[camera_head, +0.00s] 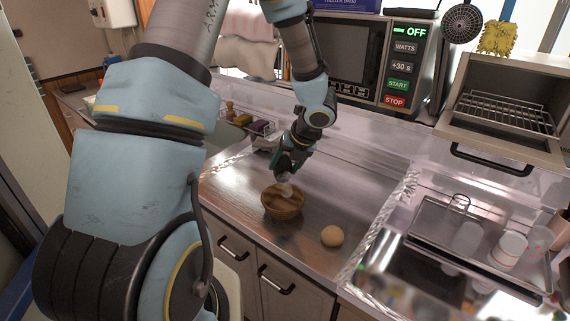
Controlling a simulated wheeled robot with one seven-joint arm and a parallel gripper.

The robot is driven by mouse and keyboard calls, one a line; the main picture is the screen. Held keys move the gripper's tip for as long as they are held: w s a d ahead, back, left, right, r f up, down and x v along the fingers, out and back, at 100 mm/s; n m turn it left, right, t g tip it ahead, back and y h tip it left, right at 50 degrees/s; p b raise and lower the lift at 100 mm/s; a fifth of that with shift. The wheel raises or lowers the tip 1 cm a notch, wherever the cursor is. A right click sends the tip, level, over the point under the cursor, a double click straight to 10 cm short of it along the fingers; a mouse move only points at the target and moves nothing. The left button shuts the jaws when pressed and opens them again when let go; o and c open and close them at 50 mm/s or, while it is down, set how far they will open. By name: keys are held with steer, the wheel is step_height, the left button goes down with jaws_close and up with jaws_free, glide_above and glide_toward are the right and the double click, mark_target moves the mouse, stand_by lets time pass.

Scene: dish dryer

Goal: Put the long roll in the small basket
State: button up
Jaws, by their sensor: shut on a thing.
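A small brown basket (283,207) stands on the metal counter, left of a round roll. My gripper (285,172) points down just above the basket. It is shut on a pale thing (284,189) that hangs at or inside the basket's opening. This thing is small and partly hidden by the fingers, so I cannot tell for sure that it is the long roll. A round, light tan roll (332,236) lies on the counter, apart from the basket.
A microwave (365,62) stands at the back. A toaster oven (505,110) with an open rack is at the right. A metal tray (431,222) with white cups sits at the lower right. Small items (262,128) lie behind my gripper. The counter around the roll is clear.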

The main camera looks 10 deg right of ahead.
mark_target(285, 185)
steer(key=shift+f+b, duration=2.7)
steer(key=shift+f, duration=0.8)
steer(key=o, duration=1.4)
step_height(285, 185, up, 7)
steer(key=p, duration=0.6)
steer(key=shift+r+p, duration=0.15)
steer(key=shift+p, duration=0.15)
